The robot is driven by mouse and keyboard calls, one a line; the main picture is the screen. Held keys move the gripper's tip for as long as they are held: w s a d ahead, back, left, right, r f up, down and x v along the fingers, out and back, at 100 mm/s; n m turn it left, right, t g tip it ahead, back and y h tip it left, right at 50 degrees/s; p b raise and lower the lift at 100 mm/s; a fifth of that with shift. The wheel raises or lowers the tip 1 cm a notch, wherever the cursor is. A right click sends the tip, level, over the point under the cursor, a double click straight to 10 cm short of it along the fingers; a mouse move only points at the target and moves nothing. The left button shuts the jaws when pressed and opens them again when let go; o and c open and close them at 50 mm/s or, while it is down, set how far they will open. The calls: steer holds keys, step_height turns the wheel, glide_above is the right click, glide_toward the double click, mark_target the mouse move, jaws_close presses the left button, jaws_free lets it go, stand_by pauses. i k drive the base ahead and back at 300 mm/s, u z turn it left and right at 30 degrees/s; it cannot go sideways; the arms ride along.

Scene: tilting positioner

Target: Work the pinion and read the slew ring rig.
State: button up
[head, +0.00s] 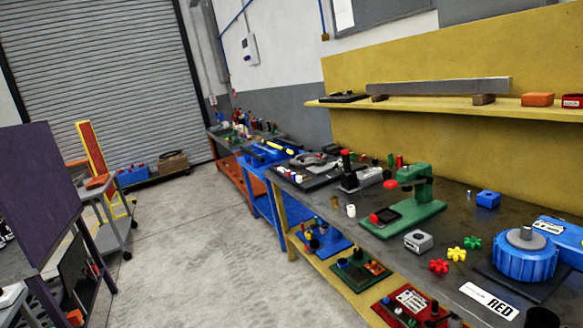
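A blue round toothed ring (525,257) with a grey hub stands on a dark plate at the right end of the bench; it looks like the slew ring rig. A blue block (562,238) with a white label adjoins it at the right picture edge; the label is too small to read. Three small toothed wheels lie left of the ring: red (439,266), yellow (456,254) and green (472,243). I cannot tell whether one is the pinion. My gripper is not in view.
The grey bench (385,246) carries a green press-like stand (412,205), a grey block (418,241) and a blue block (488,199). A yellow shelf (450,107) holds a long grey bar (440,86).

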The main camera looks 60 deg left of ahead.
mark_target(319, 162)
steer(key=u, duration=1.75)
steer(key=i, duration=1.2)
steer(key=u, duration=0.35)
steer(key=i, duration=2.7)
steer(key=z, duration=0.9)
steer(key=i, duration=1.25)
steer(key=z, duration=0.35)
